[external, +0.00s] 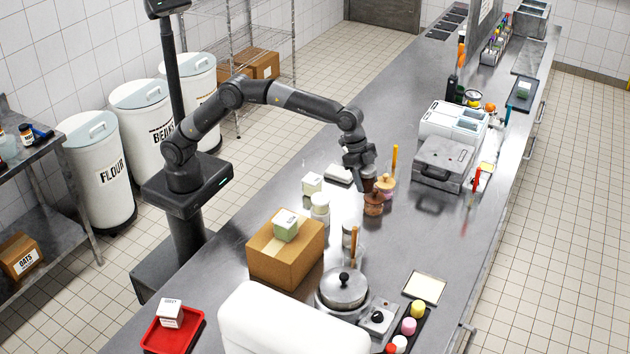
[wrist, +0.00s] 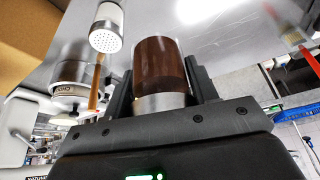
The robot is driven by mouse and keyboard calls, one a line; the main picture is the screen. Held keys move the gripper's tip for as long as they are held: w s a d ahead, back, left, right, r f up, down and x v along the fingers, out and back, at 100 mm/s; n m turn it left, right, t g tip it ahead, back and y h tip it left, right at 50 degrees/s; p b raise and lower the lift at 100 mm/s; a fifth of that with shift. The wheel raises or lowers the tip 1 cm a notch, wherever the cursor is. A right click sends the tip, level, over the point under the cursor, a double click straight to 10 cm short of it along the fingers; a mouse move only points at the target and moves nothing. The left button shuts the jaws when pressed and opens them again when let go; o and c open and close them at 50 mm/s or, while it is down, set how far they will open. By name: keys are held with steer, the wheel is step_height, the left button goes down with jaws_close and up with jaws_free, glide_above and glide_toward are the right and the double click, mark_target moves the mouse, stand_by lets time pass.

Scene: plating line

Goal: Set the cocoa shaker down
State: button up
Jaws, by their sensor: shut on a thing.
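The cocoa shaker (wrist: 160,62) is a clear cylinder full of brown powder with a silvery metal end. In the wrist view my gripper (wrist: 160,88) is shut on it, one dark finger on each side, with the metal end towards the palm. In the external view my gripper (external: 362,172) points down over the steel counter (external: 260,205), and the brown shaker (external: 368,186) shows just below its fingers. I cannot tell whether its base touches the counter.
A perforated-lid shaker (wrist: 105,40) is near. Clear counter lies right, before the grey press (external: 442,160).

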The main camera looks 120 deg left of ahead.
steer(key=s+d+r, duration=0.3)
steer(key=s+d, duration=1.4)
steer(key=s+d+f+m, duration=0.1)
steer(key=s+d+f, duration=0.15)
steer(key=s, duration=0.75)
steer(key=s+d+f+m, duration=0.1)
steer(key=s+d, duration=0.3)
steer(key=s, duration=0.7)
steer(key=shift+n+h, duration=0.3)
steer(key=w+a+f, duration=0.2)
steer(key=f, duration=0.1)
steer(key=w+a+f, duration=0.3)
steer(key=f, duration=0.1)
steer(key=w+a+f, duration=0.3)
steer(key=f, duration=0.1)
steer(key=shift+w+a+f, duration=0.1)
steer(key=shift+f, duration=0.05)
steer(key=shift+w+a+f, duration=0.15)
steer(key=shift+f, duration=2)
